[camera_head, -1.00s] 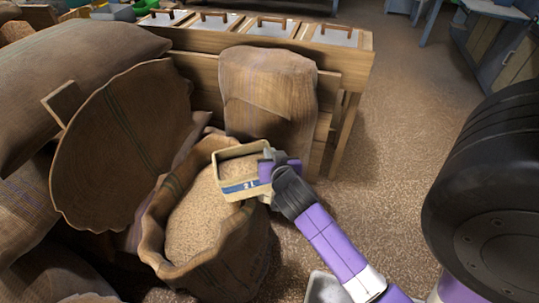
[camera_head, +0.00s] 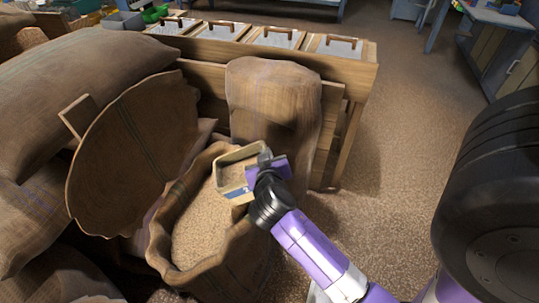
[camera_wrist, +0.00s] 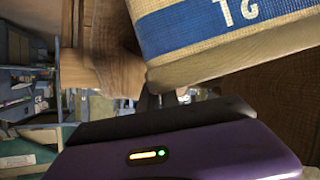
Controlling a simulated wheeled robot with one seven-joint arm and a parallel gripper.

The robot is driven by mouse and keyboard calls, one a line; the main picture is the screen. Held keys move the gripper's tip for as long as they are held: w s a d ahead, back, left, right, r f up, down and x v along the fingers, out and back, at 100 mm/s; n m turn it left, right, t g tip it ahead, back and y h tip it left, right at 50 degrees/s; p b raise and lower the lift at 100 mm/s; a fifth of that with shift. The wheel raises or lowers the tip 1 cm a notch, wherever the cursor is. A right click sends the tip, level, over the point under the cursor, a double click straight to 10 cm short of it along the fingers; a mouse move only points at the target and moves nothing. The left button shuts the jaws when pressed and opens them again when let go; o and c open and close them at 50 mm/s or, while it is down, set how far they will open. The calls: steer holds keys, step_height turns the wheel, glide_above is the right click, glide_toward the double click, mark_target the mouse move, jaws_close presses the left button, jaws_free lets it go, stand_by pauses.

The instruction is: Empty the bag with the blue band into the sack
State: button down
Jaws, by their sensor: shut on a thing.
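The small tan bag with the blue band (camera_head: 235,174) is held over the right rim of the open sack (camera_head: 211,232) in the head view. It is box-shaped with an open top, tilted, and its inside shows tan. My gripper (camera_head: 262,171) is shut on its right side. In the wrist view the bag's blue band with white lettering (camera_wrist: 205,22) fills the upper right, close to my purple gripper body. The sack stands open and holds a pale grainy fill. I cannot tell whether anything is pouring from the bag.
A large round woven lid or flap (camera_head: 122,160) leans left of the sack. A closed upright sack (camera_head: 272,105) stands behind the bag, before a wooden bin bench (camera_head: 350,75). Full sacks (camera_head: 85,80) are piled at left. Open floor (camera_head: 400,150) lies to the right.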

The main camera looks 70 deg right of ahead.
steer(key=w+a+n+g+h+b, duration=0.1)
steer(key=w+a+n+h+b, duration=0.2)
steer(key=w+a+n, duration=0.3)
steer(key=w+a+n+h+b, duration=0.3)
steer(key=w+a+n, duration=0.4)
steer(key=w+n, duration=0.3)
steer(key=shift+w+f+g+h, duration=0.45)
steer(key=shift+w+h, duration=0.25)
steer(key=shift+w, duration=1.3)
stand_by(1.1)
stand_by(0.4)
